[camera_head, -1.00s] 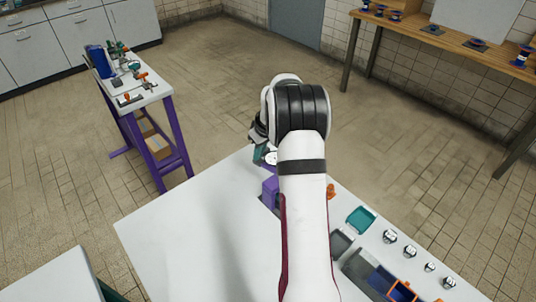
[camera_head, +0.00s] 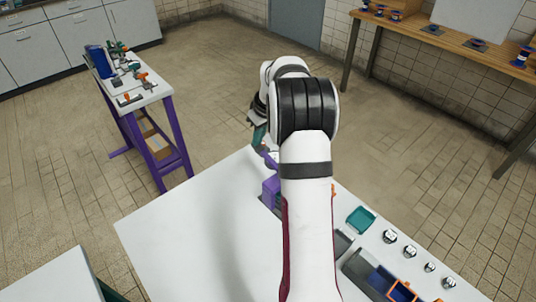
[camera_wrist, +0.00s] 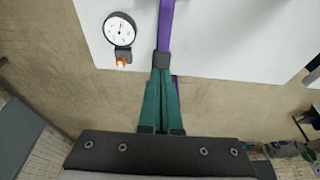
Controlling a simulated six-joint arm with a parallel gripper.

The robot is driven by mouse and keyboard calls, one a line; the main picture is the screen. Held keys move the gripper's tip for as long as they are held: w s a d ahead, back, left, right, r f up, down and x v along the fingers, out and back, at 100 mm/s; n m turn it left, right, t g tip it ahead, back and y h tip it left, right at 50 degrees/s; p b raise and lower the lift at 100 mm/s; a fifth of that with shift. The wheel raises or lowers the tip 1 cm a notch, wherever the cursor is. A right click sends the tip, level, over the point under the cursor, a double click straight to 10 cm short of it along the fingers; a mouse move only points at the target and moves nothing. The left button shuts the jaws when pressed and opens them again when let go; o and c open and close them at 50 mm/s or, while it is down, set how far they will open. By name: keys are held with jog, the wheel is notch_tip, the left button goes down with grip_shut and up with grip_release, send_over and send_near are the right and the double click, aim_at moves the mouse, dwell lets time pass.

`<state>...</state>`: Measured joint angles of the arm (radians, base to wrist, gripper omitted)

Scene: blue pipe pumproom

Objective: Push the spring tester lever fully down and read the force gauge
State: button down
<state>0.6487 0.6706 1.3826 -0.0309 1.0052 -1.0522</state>
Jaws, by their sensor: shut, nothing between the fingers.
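The spring tester shows as a purple frame (camera_head: 270,190) on the white table in the head view, largely hidden behind my arm. A long purple bar (camera_wrist: 165,22) of it runs down from the top of the wrist view. My gripper (camera_wrist: 162,62) is shut and empty, its teal fingers together with the dark tips over the bar's line. I cannot tell whether they touch it. More purple shows beside and behind the fingers. The round white force gauge (camera_wrist: 119,29) is left of the bar, its reading too small to make out. An orange piece (camera_wrist: 121,62) sits below it.
A teal tray (camera_head: 361,219), several small weights (camera_head: 390,236) and a bin with an orange frame (camera_head: 402,291) lie right of my arm. The white table's left part (camera_head: 190,225) is clear. A purple-legged tool bench (camera_head: 140,95) stands back left.

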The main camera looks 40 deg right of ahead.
notch_tip(320, 180, up, 6)
jog(key=shift+f, duration=0.1)
dwell(0.5)
